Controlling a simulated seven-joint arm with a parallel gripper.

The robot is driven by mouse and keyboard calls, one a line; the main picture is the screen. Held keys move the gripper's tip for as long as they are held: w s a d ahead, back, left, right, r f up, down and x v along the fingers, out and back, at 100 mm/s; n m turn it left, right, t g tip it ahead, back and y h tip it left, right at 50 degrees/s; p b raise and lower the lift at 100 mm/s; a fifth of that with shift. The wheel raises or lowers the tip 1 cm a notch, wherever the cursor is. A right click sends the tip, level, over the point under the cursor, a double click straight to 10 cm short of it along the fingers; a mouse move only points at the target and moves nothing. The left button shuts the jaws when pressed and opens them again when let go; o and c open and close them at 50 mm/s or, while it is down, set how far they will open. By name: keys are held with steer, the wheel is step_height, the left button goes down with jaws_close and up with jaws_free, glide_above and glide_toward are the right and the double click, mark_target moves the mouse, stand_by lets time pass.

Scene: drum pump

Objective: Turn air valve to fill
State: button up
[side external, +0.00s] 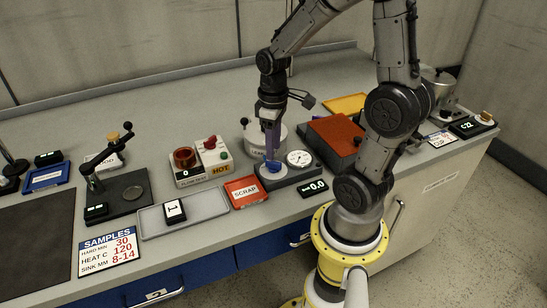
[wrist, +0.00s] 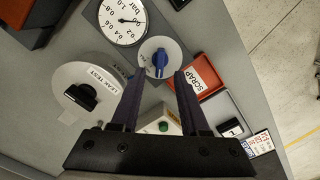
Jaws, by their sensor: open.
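The air valve is a blue knob (wrist: 160,60) on a round white dial, mounted on a dark grey base beside a white pressure gauge (wrist: 122,20). In the side view the knob (side external: 272,165) and the gauge (side external: 299,158) sit on the same base. The lettering around the knob is too small to read. My gripper (wrist: 158,76) is open and points down, with the knob seen between and just past its fingertips. In the side view my gripper (side external: 271,150) is directly over the knob and partly hides the dial. I cannot tell whether the fingers touch it.
The leak test pot (wrist: 90,92) stands close beside the valve base. A red scrap tray (side external: 241,192) and a display reading 0.0 (side external: 313,187) are also near. The hot plate unit (side external: 202,162) stands further left, and an orange-red box (side external: 333,140) stands to the right.

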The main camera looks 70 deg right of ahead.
mark_target(274, 162)
steer(key=shift+f, duration=2.2)
jaws_close()
